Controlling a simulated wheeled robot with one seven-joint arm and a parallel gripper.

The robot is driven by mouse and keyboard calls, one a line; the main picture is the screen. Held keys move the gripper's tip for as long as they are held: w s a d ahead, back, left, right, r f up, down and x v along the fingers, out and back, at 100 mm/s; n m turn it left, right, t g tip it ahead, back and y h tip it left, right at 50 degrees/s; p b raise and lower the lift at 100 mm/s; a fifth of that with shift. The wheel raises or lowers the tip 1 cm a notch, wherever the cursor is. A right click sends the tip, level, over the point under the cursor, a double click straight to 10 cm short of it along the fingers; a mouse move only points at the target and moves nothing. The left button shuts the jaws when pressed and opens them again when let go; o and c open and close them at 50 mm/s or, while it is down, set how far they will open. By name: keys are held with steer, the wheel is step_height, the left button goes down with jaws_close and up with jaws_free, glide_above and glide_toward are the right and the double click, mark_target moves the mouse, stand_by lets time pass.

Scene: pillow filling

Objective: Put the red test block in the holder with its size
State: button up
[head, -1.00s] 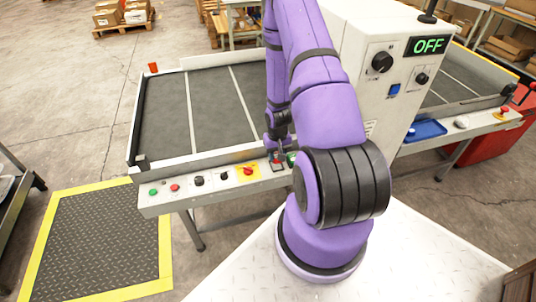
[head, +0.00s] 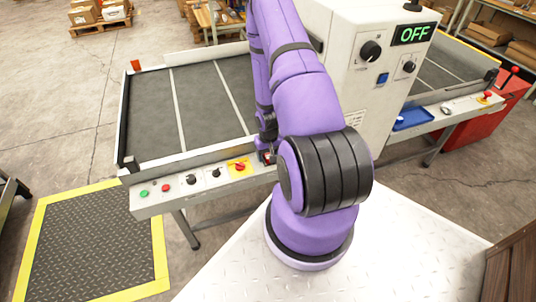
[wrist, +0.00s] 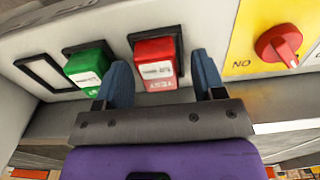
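The red test block (wrist: 155,62), marked with upside-down lettering, sits in a black-framed slot in the panel face. A bit of red beside my arm in the head view (head: 267,157) may be the same block. My gripper (wrist: 163,72) is open, with one blue finger on each side of the red block. The left finger is close to the block, and a gap shows on the right. A green block (wrist: 88,68) sits in the middle black-framed slot. An empty black frame (wrist: 43,73) is at the left.
A red rotary switch (wrist: 280,44) on a yellow plate is right of the red block. Buttons and knobs line the console front (head: 205,180). A white cabinet (head: 347,75) reading OFF and a blue tray (head: 412,119) are to the right.

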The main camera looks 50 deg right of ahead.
steer(key=shift+r, duration=0.1)
step_height(320, 180, up, 12)
step_height(320, 180, up, 13)
steer(key=n+h, duration=0.1)
glide_above(268, 155)
steer(key=w+a, duration=0.3)
steer(key=w, duration=0.2)
steer(key=a+r+n+t, duration=0.1)
steer(key=a+r, duration=0.3)
steer(key=r, duration=0.3)
steer(key=a+r+n+t, duration=0.1)
steer(key=a+r, duration=0.3)
steer(key=r, duration=0.4)
steer(key=s+a+r+n+t+y, duration=0.1)
steer(key=s+a+r+n+t, duration=0.2)
steer(key=s+a+r, duration=1.2)
step_height(268, 155, up, 2)
steer(key=shift+s+a, duration=0.3)
steer(key=shift+s, duration=0.5)
steer(key=shift+c, duration=0.4)
